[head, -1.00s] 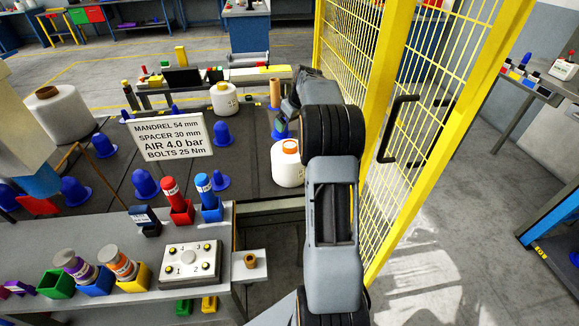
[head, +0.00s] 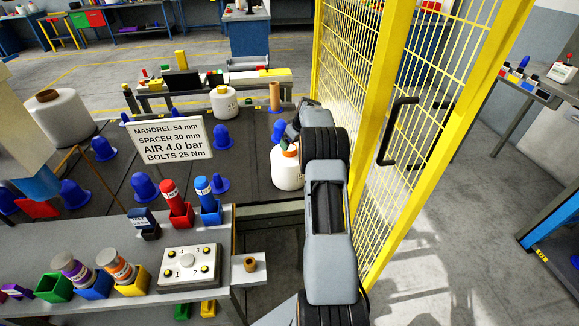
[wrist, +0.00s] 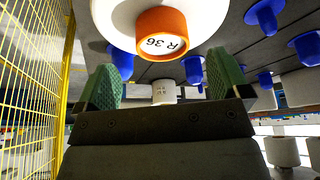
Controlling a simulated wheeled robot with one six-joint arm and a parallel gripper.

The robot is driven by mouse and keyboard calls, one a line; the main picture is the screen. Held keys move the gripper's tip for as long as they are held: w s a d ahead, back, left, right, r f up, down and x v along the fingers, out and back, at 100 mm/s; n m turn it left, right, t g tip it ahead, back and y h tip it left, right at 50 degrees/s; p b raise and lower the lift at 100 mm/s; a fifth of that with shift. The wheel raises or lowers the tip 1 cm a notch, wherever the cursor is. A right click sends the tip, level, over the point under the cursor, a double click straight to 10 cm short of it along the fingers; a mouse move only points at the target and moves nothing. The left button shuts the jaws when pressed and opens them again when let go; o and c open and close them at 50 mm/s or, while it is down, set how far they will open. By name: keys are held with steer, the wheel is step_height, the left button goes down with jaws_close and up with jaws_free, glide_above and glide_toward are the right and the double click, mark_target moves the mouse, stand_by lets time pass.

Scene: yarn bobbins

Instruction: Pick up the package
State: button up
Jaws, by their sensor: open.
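The nearest package is a white yarn bobbin (head: 286,175) with an orange core end, standing upright on the dark deck by the yellow fence. It fills the top of the wrist view (wrist: 190,18), where its orange core (wrist: 162,32) reads "R 36". My gripper (wrist: 165,85) is open, with two green pads spread apart and nothing between them. The bobbin lies beyond the fingertips, apart from them as far as I can tell. In the head view my wrist hides most of the gripper, which is close beside the bobbin's top.
A yellow mesh fence (head: 362,130) stands close to the right of my arm. Blue pegs (head: 221,134) stand on the deck. A second white bobbin (head: 224,102) is farther back, and a big one (head: 62,120) is left.

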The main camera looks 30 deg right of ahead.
steer(key=shift+x, duration=2.35)
steer(key=shift+a, duration=0.15)
jaws_close()
steer(key=shift+r, duration=0.15)
